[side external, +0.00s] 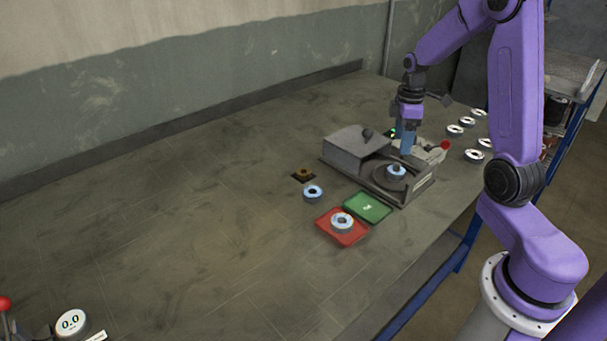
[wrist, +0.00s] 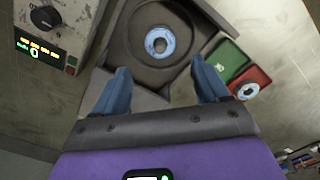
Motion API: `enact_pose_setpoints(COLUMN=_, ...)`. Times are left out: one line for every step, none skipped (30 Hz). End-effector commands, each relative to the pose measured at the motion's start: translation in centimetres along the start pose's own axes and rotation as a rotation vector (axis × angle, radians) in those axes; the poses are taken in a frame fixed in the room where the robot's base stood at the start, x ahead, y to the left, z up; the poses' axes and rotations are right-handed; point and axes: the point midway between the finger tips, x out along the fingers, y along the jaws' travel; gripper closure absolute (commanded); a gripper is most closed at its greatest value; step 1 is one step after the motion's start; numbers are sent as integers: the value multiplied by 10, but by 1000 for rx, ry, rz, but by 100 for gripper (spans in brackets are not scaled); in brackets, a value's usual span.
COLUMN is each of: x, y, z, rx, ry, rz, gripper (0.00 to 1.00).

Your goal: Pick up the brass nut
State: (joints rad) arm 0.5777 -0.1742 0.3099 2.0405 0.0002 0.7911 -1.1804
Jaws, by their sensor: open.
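The brass nut (side external: 304,172) appears as a small brownish ring on a dark square pad on the bench, left of the grey machine in the side view. It cannot be made out in the wrist view. My gripper (side external: 405,152) is above the machine's round recess, to the right of the nut and apart from it. In the wrist view my gripper (wrist: 160,68) has its two blue fingers spread wide with nothing between them. A flap disc (wrist: 160,40) with a pale blue label lies in the recess ahead of the fingers.
The grey machine (side external: 355,142) has a raised cover and a red knob. A loose disc (side external: 313,193) lies near the nut. A red tray (side external: 342,238) holds a disc; a green tray (side external: 368,208) is beside it.

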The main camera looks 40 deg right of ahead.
Motion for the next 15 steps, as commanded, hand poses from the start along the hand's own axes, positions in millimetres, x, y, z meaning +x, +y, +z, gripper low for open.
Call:
enact_pose_setpoints(x=-15, y=1, z=0, rx=0, ry=4, rz=9, gripper=26)
enact_pose_setpoints(x=-21, y=2, z=-1, rx=0, ry=4, rz=9, gripper=26)
enact_pose_setpoints(x=-33, y=2, z=0, rx=0, ry=4, rz=10, gripper=26)
enact_pose_setpoints(x=-42, y=1, z=0, rx=1, ry=4, rz=10, gripper=26)
enact_pose_setpoints(x=-49, y=2, z=0, rx=1, ry=4, rz=10, gripper=26)
enact_pose_setpoints(x=-60, y=1, z=0, rx=1, ry=4, rz=9, gripper=26)
enact_pose_setpoints(x=-67, y=1, z=0, rx=1, ry=3, rz=9, gripper=26)
enact_pose_setpoints(x=-74, y=1, z=0, rx=1, ry=3, rz=8, gripper=26)
enact_pose_setpoints(x=-84, y=1, z=0, rx=0, ry=3, rz=8, gripper=26)
enact_pose_setpoints(x=-91, y=1, z=0, rx=0, ry=3, rz=8, gripper=26)
enact_pose_setpoints(x=-98, y=1, z=0, rx=0, ry=3, rz=6, gripper=26)
enact_pose_setpoints(x=-107, y=1, z=-1, rx=0, ry=3, rz=7, gripper=26)
enact_pose_setpoints(x=-114, y=0, z=0, rx=0, ry=3, rz=7, gripper=26)
enact_pose_setpoints(x=-111, y=3, z=-10, rx=-23, ry=1, rz=1, gripper=26)
enact_pose_setpoints(x=-111, y=6, z=-18, rx=-44, ry=0, rz=-1, gripper=26)
